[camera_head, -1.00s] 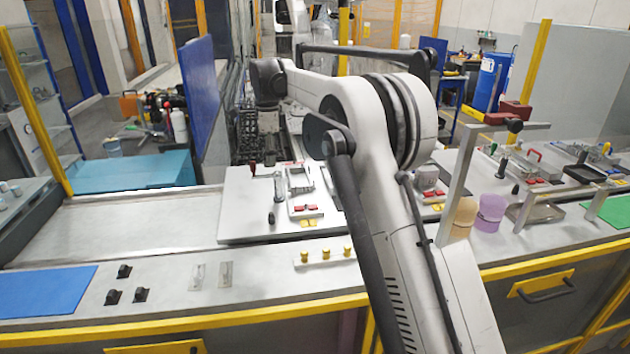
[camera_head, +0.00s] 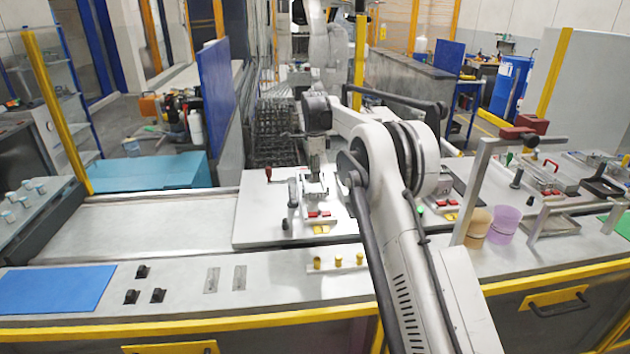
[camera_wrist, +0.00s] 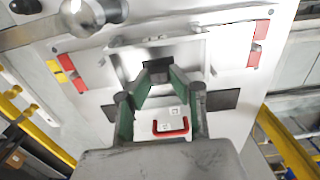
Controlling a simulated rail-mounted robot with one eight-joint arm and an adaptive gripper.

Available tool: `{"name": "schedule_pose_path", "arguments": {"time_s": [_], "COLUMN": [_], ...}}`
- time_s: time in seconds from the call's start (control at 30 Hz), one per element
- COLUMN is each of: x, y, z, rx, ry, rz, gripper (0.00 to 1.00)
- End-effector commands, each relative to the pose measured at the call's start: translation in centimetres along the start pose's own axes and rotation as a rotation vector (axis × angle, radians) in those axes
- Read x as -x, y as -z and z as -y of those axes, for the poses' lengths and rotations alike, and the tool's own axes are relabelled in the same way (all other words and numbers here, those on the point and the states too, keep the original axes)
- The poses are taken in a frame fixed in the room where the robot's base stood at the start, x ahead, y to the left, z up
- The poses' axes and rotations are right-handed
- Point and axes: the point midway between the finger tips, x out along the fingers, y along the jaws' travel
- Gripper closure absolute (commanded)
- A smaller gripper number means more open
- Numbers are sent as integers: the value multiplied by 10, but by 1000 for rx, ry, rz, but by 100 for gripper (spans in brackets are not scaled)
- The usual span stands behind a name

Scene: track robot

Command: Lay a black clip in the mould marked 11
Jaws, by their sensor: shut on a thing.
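My gripper (camera_wrist: 159,80) has green-lined fingers, shut on a small black clip (camera_wrist: 157,66) at their tips. The clip is over or in a pale mould frame (camera_wrist: 195,50) on the white board; I cannot tell whether it touches the mould. In the head view my gripper (camera_head: 317,182) points down at the mould station on the white board (camera_head: 262,222), and hides most of the mould and the clip. No number 11 is readable. Several other black clips, one of them here (camera_head: 143,271), lie on the front counter.
A red handle (camera_wrist: 171,130) lies near the fingers. A metal lever with a round knob (camera_wrist: 95,12) is close by. Red (camera_head: 319,214) and yellow (camera_head: 321,229) blocks sit in front of the mould. Yellow pegs (camera_head: 338,262) and a blue mat (camera_head: 55,289) are on the counter.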

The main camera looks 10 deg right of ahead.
Motion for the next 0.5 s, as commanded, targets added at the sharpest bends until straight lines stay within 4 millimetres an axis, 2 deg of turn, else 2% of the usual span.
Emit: {"name": "schedule_pose_path", "arguments": {"time_s": [0.2, 0.5], "x": [-26, -29], "y": [0, 0], "z": [0, 0], "rx": [0, 0], "ry": [0, 0], "rz": [0, 0], "gripper": [93, 93]}}
